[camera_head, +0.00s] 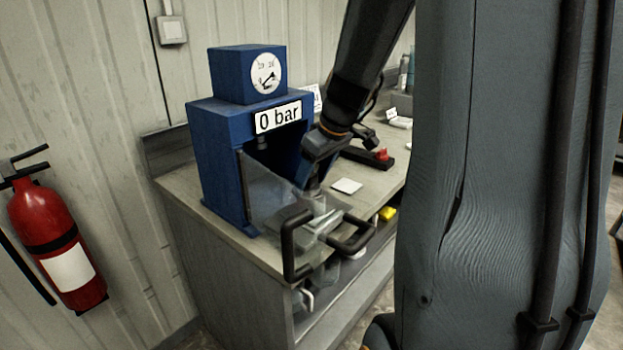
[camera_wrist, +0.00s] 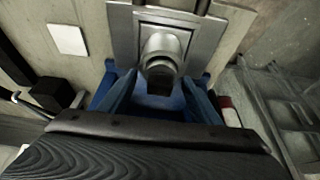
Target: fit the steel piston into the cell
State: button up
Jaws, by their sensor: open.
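The blue press (camera_head: 222,160) stands on the bench with a "0 bar" sign and a dial gauge on top. My gripper (camera_head: 317,190) is open in front of its opening, mostly behind the clear guard, so its fingertips show poorly. In the wrist view a grey metal plate (camera_wrist: 122,40) carries a bright steel cylinder (camera_wrist: 162,48) with a dark lower end. I cannot tell whether this cylinder is the steel piston or the cell. Blue surfaces (camera_wrist: 180,103) lie below it. A dark textured part fills the bottom of the wrist view.
The clear guard (camera_head: 265,192) with black handles (camera_head: 290,245) stands at the press front, close to my gripper. A fire extinguisher (camera_head: 55,225) hangs at left.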

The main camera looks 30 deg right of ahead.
jog(key=shift+r, duration=0.25)
jog(key=b+v, duration=0.1)
jog(key=v, duration=1)
jog(key=shift+r, duration=0.4)
jog(key=shift+s, duration=0.15)
